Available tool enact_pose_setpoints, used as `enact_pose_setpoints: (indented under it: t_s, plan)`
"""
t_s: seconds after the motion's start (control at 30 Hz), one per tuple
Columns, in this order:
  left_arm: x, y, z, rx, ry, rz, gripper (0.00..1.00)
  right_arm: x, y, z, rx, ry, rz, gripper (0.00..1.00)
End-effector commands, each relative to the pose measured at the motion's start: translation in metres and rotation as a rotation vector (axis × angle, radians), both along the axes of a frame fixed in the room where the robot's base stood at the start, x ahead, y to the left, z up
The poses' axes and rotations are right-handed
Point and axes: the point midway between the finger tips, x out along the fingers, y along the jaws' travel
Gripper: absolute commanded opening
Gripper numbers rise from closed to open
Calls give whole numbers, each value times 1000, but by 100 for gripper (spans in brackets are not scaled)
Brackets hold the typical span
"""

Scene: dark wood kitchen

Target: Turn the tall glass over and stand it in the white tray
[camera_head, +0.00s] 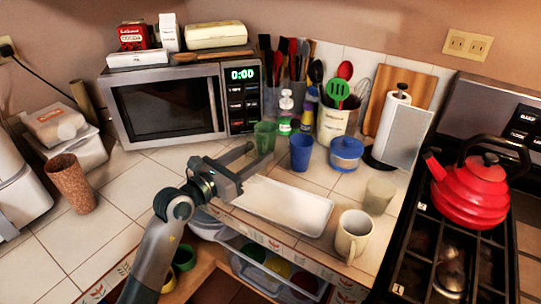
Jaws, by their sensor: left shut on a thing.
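My left gripper (261,153) reaches in from the lower left over the counter. Its two fingers are shut on a green translucent tall glass (265,136) at their tips. The glass looks roughly upright; I cannot clearly tell which end is its mouth. Its lower part is partly hidden by the fingers. The white tray (288,206) is a shallow rectangle lying on the tiled counter, just right of and in front of the gripper. The tray is empty. My right gripper is not in view.
A microwave (170,101) is behind. A brown cup (71,184) stands left. An open drawer (265,268) lies below.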

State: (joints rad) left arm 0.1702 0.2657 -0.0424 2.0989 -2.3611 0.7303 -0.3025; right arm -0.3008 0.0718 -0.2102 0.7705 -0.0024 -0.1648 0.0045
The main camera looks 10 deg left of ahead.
Motion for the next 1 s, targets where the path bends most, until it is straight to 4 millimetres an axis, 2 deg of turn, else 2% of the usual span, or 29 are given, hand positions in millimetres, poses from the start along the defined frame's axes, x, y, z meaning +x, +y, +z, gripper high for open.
enact_pose_setpoints:
  t_s: [0.13, 0.4, 0.57, 0.77, 1.0]
  plan:
    - [-4, 8, 2, -9, -17, 24, 10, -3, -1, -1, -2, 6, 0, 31]
    - [-4, 8, 3, -9, -18, 25, 10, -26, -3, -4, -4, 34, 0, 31]
    - [-4, 8, 2, -9, -18, 25, 10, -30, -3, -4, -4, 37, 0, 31]
    - [-4, 8, 0, -9, -17, 25, 10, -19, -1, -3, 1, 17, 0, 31]
    - [-3, 8, -5, -9, -17, 24, 10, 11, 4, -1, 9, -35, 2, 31]
